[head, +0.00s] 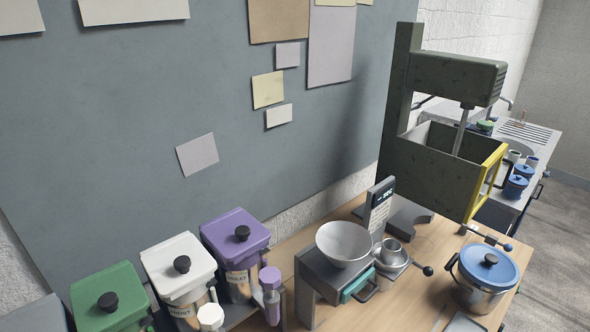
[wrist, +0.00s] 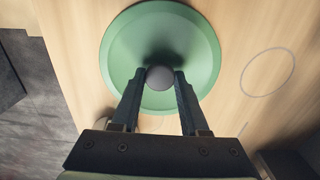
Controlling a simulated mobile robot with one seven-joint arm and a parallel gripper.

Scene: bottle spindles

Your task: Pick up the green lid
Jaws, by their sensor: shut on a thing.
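In the wrist view a round green lid (wrist: 124,52) with a dark grey knob (wrist: 161,77) is below my gripper (wrist: 160,74). The two fingers are shut on the knob, one on each side. The near rim of the lid is partly hidden by the fingers. I cannot tell whether the lid touches the wood surface under it. My gripper and this round lid do not show in the head view. A square green lid (head: 108,297) with a black knob sits on a container at the lower left of the head view.
White (head: 178,265) and purple (head: 235,235) lidded containers stand beside the square green one. A scale with a bowl (head: 344,243), a blue-lidded pot (head: 488,268) and a dark green machine (head: 440,175) stand on or by the wooden table. A thin ring outline (wrist: 268,72) marks the wood.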

